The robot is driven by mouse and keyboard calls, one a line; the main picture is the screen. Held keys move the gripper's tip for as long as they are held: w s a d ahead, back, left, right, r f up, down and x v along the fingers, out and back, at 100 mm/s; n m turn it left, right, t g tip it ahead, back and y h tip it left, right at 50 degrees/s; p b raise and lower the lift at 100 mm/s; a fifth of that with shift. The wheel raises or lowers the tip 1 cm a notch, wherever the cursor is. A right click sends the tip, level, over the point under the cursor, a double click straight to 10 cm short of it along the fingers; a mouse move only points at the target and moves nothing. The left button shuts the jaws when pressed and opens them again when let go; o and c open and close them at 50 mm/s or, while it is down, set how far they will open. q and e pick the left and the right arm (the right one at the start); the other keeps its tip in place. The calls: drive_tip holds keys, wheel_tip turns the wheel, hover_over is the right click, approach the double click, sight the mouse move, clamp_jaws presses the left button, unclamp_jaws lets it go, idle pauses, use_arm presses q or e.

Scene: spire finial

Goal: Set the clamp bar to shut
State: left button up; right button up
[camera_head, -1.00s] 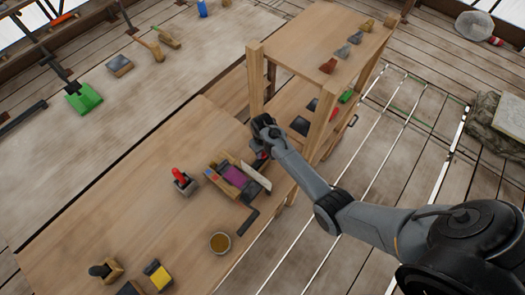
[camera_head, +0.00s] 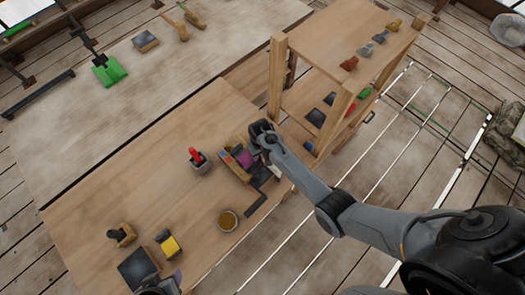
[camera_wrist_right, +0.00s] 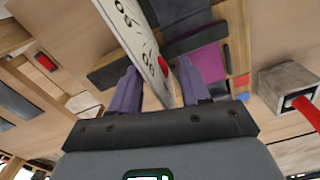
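A small wooden fixture (camera_head: 227,157) with a purple pad, dark bars and red and blue blocks sits on the workbench near its right edge. In the wrist view its purple pad (camera_wrist_right: 208,62) and a dark bar (camera_wrist_right: 108,74) show; I cannot tell for sure which bar is the clamp bar. A white plate with black marks and a red spot (camera_wrist_right: 135,30) stands along it. My right gripper (camera_head: 264,150) is over the fixture. In the wrist view its fingers (camera_wrist_right: 158,88) are apart, with the plate between them and a gap visible. A dark part at the bottom edge (camera_head: 160,286) may be my left gripper; its fingers are unclear.
A round brown bowl (camera_head: 228,221), a dark L-shaped bar (camera_head: 256,205) and a yellow-and-black block (camera_head: 168,243) lie nearer. A wooden shelf (camera_head: 278,80) rises behind. The bench's middle left is clear.

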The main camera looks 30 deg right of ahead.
drive_tip(key=shift+o, duration=0.9)
drive_tip(key=shift+a, duration=0.1)
drive_tip(key=shift+r, duration=0.1)
wheel_tip(320, 180, up, 11)
drive_tip(key=shift+f, duration=0.2)
